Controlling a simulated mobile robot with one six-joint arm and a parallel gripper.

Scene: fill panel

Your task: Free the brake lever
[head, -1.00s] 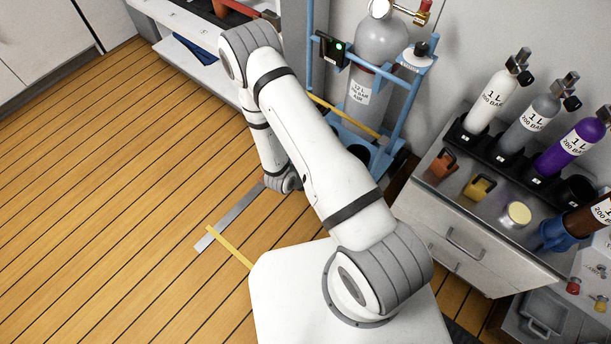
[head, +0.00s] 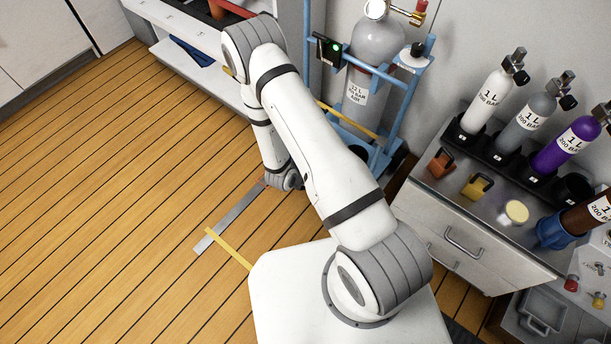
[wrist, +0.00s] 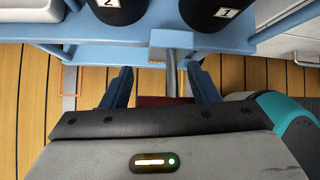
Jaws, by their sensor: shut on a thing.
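The brake lever shows in the wrist view as a grey metal rod (wrist: 171,78) running down from the blue trolley frame. Its dark red end (wrist: 165,101) lies between my fingers. My gripper (wrist: 161,80) has one blue finger on each side and is shut on this red end, low under the trolley's edge. The blue trolley (head: 395,110) stands against the wall in the head view, with a large grey cylinder (head: 378,45) upright in it. My arm hides the lever and my gripper in the head view.
Two dark holders marked 2 (wrist: 108,8) and 1 (wrist: 218,8) sit on the trolley above my gripper. A drawer cabinet (head: 480,255) with several small bottles stands at the right. A grey strip (head: 228,220) lies on the wooden floor. The floor at left is clear.

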